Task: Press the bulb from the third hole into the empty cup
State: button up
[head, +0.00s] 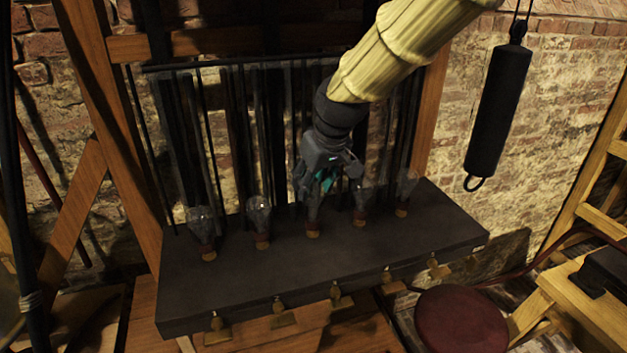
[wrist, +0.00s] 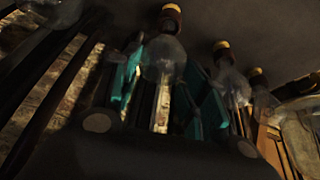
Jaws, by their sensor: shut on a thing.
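My gripper (head: 322,184) comes down over the middle of a row of clear glass bulbs on a long dark box (head: 205,290). It is shut on the third bulb (head: 313,215), counted from either end. In the wrist view this bulb's glass (wrist: 164,60) sits between the two teal fingers, with its red and brass base towards the dark surface at the top. In the head view the brass base appears at the box top; I cannot tell whether it is seated or slightly raised. I cannot make out an empty cup.
Neighbouring bulbs (head: 260,218) and (head: 360,205) stand close on either side. Outer bulbs (head: 203,230) and (head: 404,195) stand at the ends. Dark rods hang behind the row. Brass fittings (head: 280,313) line the box front. A black cylinder (head: 498,110) hangs at right, above a red stool (head: 462,320).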

jog(key=shift+f, duration=0.65)
dwell(0.5)
jog(key=o, duration=0.9)
jog(key=shift+r, duration=0.15)
